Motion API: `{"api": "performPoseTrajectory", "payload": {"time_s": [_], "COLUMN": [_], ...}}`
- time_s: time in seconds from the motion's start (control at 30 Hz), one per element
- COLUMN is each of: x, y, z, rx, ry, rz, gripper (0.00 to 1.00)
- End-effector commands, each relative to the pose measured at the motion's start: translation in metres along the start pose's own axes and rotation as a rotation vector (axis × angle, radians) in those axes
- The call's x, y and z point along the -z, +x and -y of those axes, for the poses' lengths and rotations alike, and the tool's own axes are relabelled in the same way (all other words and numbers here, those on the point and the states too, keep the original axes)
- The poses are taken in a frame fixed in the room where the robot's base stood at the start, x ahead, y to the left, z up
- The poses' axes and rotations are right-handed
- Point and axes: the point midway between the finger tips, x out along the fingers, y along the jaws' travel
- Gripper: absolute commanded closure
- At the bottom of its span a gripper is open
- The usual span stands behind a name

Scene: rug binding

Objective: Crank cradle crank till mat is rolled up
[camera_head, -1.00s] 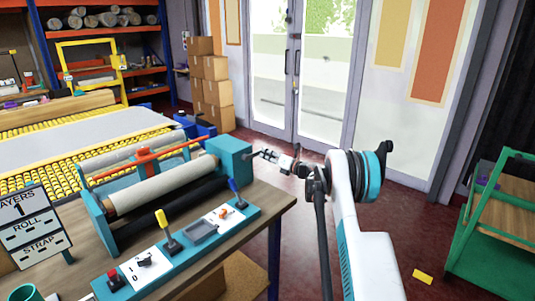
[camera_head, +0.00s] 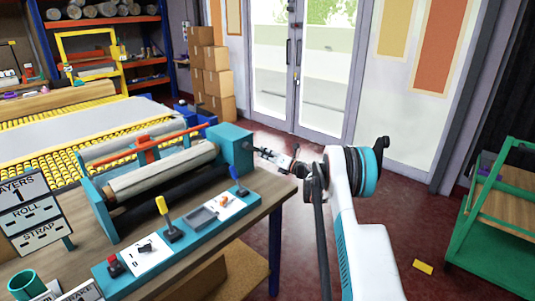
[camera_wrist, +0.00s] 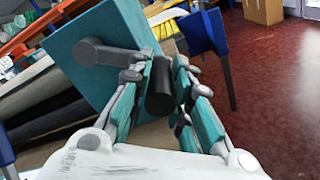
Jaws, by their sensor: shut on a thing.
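The teal cradle (camera_head: 101,205) stands on the bench with a beige roll (camera_head: 165,174) lying across it. A teal box (camera_head: 234,148) forms its right end. In the wrist view the box's face (camera_wrist: 108,50) carries a dark crank arm (camera_wrist: 100,52), and a dark crank handle (camera_wrist: 160,88) stands out toward me. My gripper (camera_wrist: 162,95) is shut on the handle, one finger on each side. In the head view my gripper (camera_head: 275,157) is at the right of the box, and the handle is too small to make out there. No loose mat sheet is clearly visible.
A control strip (camera_head: 188,232) with levers and a red button runs along the bench front. A layers sign (camera_head: 32,212) stands at left. Yellow roller conveyor (camera_head: 60,165) lies behind. Cardboard boxes (camera_head: 213,75) are stacked at the back.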

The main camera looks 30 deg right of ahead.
Motion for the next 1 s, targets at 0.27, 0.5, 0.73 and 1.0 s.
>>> {"api": "performPoseTrajectory", "payload": {"time_s": [0.27,0.5,0.73,1.0], "x": [0.0047,0.0033,0.0018,0.0007], "y": [-0.0007,-0.0005,-0.0005,-0.0034], "z": [0.0005,0.0001,0.0004,0.0001], "rx": [0.000,0.000,0.002,0.002], "ry": [-0.008,-0.005,-0.003,-0.001], "rz": [-0.008,-0.006,-0.003,-0.001], "gripper": [1.00,0.61,0.60,0.60]}}
